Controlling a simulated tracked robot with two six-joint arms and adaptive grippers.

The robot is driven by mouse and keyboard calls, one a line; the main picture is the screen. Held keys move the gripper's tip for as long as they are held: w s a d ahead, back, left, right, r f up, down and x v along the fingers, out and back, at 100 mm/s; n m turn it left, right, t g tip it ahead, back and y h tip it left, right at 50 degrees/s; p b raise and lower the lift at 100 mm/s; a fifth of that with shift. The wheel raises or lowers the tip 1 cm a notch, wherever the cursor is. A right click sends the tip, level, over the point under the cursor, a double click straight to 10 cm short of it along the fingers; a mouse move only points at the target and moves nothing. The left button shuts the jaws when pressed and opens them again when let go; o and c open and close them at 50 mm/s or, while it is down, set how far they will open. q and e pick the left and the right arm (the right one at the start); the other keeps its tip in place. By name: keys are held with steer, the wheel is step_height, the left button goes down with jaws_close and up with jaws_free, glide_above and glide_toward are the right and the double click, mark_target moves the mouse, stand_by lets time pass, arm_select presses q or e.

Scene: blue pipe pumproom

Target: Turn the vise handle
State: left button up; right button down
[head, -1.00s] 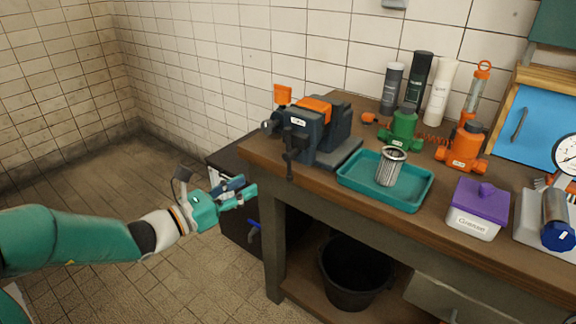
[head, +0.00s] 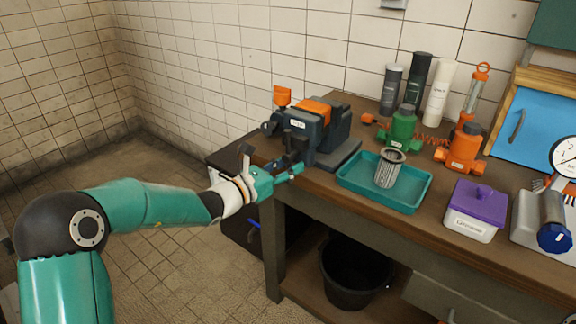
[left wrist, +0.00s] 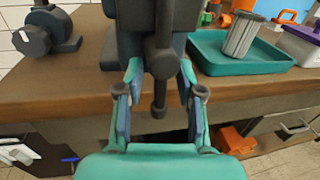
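The dark blue-grey vise (head: 330,128) with an orange top stands at the left end of the workbench. Its dark handle (left wrist: 159,98) hangs roughly upright at the front of the vise, with a knob at its lower end. In the head view the handle is partly hidden by my left gripper (head: 288,172). In the left wrist view my left gripper (left wrist: 160,78) is open, with one finger on each side of the handle. Gaps show between the fingers and the handle. My right gripper is in neither view.
The workbench edge (left wrist: 80,96) runs just beyond the gripper. A teal tray (head: 350,182) holding a metal filter (head: 390,168) is right of the vise. A green bottle jack (head: 403,130) stands behind the tray. A black bucket (head: 355,275) is below. Floor at left is clear.

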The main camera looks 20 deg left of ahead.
arm_select(q)
jaws_close()
steer(key=m+b, duration=0.1)
steer(key=b, duration=0.1)
steer(key=m+b, duration=0.1)
steer(key=shift+a+f+b, duration=0.2)
steer(key=shift+f+b, duration=0.1)
steer(key=shift+b, duration=0.05)
steer(key=shift+w+a+r+m+b, duration=0.1)
steer(key=shift+r+m+b, duration=0.05)
steer(key=shift+m+b, duration=0.35)
steer(key=shift+r, duration=0.1)
jaws_free()
